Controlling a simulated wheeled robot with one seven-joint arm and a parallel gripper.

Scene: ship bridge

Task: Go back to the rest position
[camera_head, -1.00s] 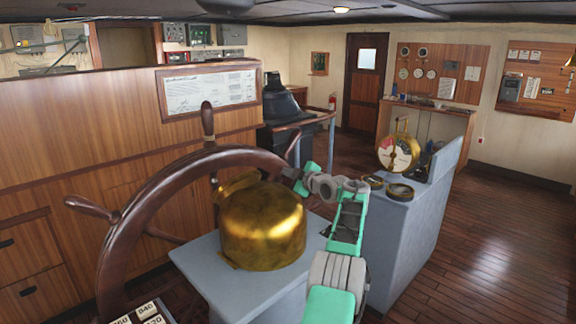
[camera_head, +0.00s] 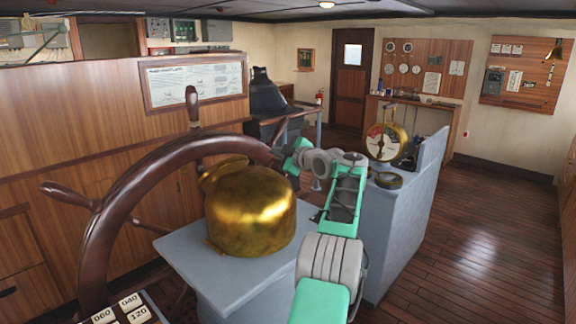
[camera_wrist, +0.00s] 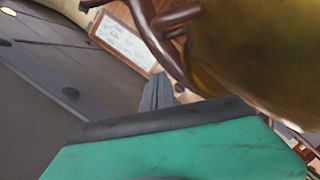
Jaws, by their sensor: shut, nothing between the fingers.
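My gripper shows in the wrist view (camera_wrist: 157,92) as dark grey fingers pressed together, with nothing between them. The green and black body of my wrist fills the bottom of that view. In the head view my green and grey arm rises from the bottom centre and bends left towards the ship's wheel (camera_head: 133,190). Its end is near the wheel's right rim, and the fingers there are too small or hidden to make out. A brass dome (camera_head: 250,212) stands on a grey pedestal (camera_head: 190,258), left of my arm.
A grey console (camera_head: 408,232) with a brass telegraph dial (camera_head: 385,141) stands just right of my arm. A wooden partition (camera_head: 75,125) runs along the left. In the wrist view the brass dome (camera_wrist: 255,50) looms close at upper right. Open floor (camera_head: 480,250) lies at right.

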